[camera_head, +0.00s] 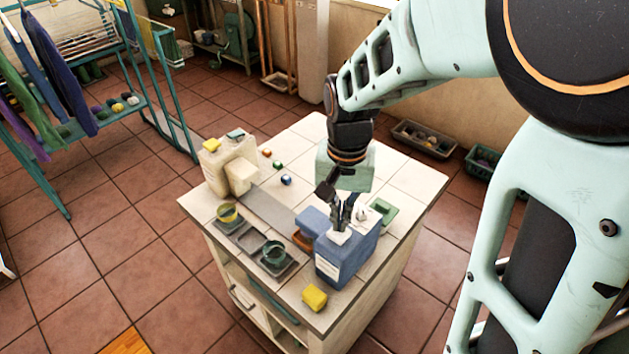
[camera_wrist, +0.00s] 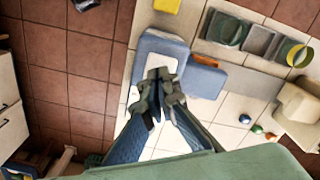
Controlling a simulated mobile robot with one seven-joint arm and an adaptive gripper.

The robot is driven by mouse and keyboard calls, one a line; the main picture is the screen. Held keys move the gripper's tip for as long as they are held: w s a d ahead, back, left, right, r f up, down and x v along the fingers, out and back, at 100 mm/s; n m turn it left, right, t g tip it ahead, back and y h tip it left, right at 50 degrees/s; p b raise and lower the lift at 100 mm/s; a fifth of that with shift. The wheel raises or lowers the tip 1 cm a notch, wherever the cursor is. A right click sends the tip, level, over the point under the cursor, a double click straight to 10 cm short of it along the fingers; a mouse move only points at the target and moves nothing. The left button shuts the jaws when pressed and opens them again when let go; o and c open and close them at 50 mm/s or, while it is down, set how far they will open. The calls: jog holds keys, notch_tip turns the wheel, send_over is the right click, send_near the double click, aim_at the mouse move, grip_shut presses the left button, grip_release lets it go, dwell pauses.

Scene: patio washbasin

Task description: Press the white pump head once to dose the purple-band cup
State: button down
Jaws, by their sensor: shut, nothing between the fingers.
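A blue dispenser (camera_head: 345,262) with a white label stands at the near right of the counter. A white pad (camera_head: 340,237) on its top looks like the pump head; it also shows in the wrist view (camera_wrist: 170,63). My gripper (camera_head: 342,224) is shut and empty, pointing down over this pad. In the wrist view its fingertips (camera_wrist: 160,76) cover part of the pad; I cannot tell whether they touch. A dark green cup (camera_head: 273,253) and a cup with a yellow band (camera_head: 227,214) stand in grey trays left of the dispenser. I cannot make out a purple band on either.
A cream dispenser (camera_head: 230,170) stands at the counter's far left. Several small coloured balls (camera_head: 286,180) lie beside it. A yellow sponge (camera_head: 314,297) lies at the near edge and a green dish (camera_head: 382,211) right of the dispenser. A drying rack (camera_head: 150,75) stands apart at left.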

jog(key=shift+f+b, duration=0.85)
jog(key=shift+f, duration=0.5)
jog(key=shift+r, duration=0.1)
jog(key=shift+r+p, duration=1.35)
jog(key=shift+r, duration=0.25)
notch_tip(320, 180, up, 6)
jog(key=p, duration=0.4)
jog(key=shift+p, duration=0.35)
jog(key=shift+w, duration=0.1)
